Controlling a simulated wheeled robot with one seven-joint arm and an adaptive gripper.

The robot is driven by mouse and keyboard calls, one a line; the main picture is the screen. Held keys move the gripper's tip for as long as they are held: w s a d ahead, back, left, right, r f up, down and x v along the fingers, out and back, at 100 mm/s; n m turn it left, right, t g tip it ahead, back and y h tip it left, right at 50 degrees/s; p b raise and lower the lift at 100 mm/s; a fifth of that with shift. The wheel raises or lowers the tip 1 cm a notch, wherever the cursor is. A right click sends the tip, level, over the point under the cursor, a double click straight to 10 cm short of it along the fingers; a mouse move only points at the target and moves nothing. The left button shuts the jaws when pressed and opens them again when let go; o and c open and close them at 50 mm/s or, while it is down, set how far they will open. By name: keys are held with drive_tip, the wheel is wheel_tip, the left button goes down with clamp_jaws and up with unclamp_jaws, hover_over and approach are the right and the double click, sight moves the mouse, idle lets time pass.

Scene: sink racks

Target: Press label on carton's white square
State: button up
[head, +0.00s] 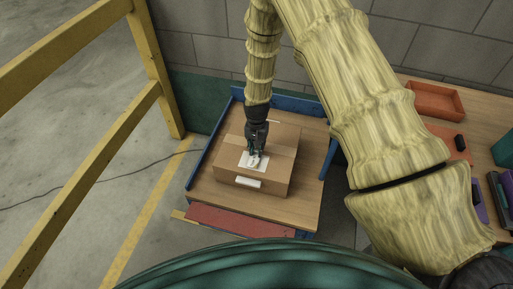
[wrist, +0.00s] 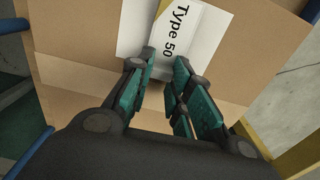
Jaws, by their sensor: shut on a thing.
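The brown carton (head: 278,145) sits on a wooden surface below my gripper (head: 256,153). On its top is a white square (head: 244,162); in the wrist view the square (wrist: 132,32) is partly covered. A white label (wrist: 190,38) printed "Type 50" lies over the square, slightly turned and reaching past its right side. My gripper (wrist: 164,62) points down at the carton top, with its fingertips at the label's near edge. It is shut on the label, though a gap shows between the fingers. Whether the label lies flat against the square cannot be told.
Blue rails (head: 208,143) flank the wooden surface (head: 309,188), with a red strip (head: 240,220) at its front. A yellow barrier (head: 155,75) stands at left. An orange tray (head: 435,99) is on the bench at right. A second white patch (head: 248,182) is on the carton's front.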

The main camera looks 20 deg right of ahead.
drive_tip(key=shift+f, duration=0.45)
idle(1.1)
drive_tip(key=o, duration=0.9)
drive_tip(key=shift+c, duration=0.2)
drive_tip(key=shift+r, duration=0.1)
wheel_tip(320, 180, up, 12)
